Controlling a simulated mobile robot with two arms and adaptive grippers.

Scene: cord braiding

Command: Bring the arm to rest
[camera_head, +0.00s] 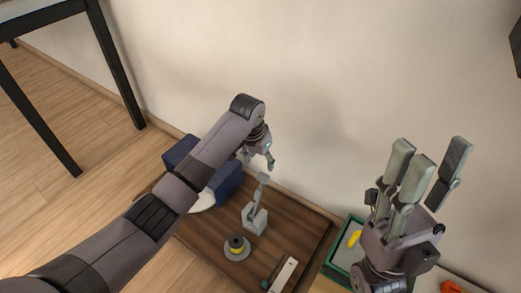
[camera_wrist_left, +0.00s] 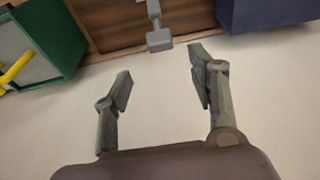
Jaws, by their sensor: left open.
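My left arm reaches in from the lower left of the head view over the brown board. My left gripper (camera_head: 260,162) hangs at its end, above and behind the grey clamp-like stand (camera_head: 254,218). In the left wrist view the two fingers of this gripper (camera_wrist_left: 160,72) are apart with nothing between them. The grey stand (camera_wrist_left: 158,40) shows just beyond their tips, apart from them. My right gripper (camera_head: 428,160) is at the right of the head view, fingers up and spread, with nothing seen between them.
A brown board (camera_head: 300,232) lies below, by the wall. A blue box (camera_head: 228,182), partly hidden by my arm, and a spool with a yellow band (camera_head: 237,247) are on it. A green-rimmed tray (camera_head: 342,252) with a yellow item (camera_head: 354,239) is to the right. A dark-legged table (camera_head: 118,65) stands left.

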